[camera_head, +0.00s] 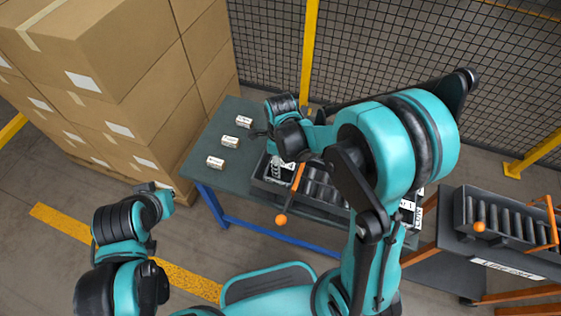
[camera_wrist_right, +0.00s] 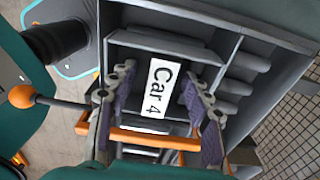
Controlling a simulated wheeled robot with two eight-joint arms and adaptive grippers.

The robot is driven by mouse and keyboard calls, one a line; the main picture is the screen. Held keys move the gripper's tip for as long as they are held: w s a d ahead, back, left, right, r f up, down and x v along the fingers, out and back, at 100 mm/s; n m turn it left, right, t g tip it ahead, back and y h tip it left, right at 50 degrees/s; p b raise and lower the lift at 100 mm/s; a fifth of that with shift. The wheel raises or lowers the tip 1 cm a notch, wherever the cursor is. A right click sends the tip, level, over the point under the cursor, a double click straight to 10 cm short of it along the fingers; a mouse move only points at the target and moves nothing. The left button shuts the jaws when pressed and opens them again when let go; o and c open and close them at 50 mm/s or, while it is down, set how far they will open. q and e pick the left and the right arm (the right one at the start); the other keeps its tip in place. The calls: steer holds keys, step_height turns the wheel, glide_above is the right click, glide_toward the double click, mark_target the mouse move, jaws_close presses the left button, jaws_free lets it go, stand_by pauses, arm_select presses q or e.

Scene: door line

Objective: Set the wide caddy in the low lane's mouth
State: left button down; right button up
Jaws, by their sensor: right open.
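My right gripper (camera_head: 280,158) reaches down over the near part of a dark roller lane (camera_head: 320,187) on the table. In the right wrist view the right gripper (camera_wrist_right: 158,85) is open, its purple-padded fingers on either side of a white "Car 4" label (camera_wrist_right: 160,88). The label lies in a grey box-shaped body (camera_wrist_right: 150,50); I cannot tell whether this is the wide caddy. An orange bar (camera_wrist_right: 155,138) crosses between the fingers, nearer the camera; contact is unclear. My left gripper (camera_head: 158,190) is at the left, away from the table, and its jaws are not clear.
An orange ball-ended lever (camera_head: 281,219) projects at the lane's front. Another roller lane (camera_head: 500,222) stands at the right. Stacked cartons (camera_head: 110,80) stand left; a mesh fence (camera_head: 400,45) is behind.

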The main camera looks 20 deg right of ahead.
steer(key=shift+r, duration=0.1)
step_height(320, 180, up, 12)
stand_by(0.4)
stand_by(1.2)
steer(key=s+d+r+n+t, duration=0.1)
steer(key=s+n, duration=0.4)
steer(key=n, duration=0.7)
steer(key=s+d+r+n+t, duration=0.1)
steer(key=s+d+n+t, duration=0.2)
steer(key=n, duration=0.9)
steer(key=s+t, duration=0.2)
steer(key=t, duration=0.1)
steer(key=shift+s+d+r+n, duration=0.2)
steer(key=shift+d+n, duration=0.2)
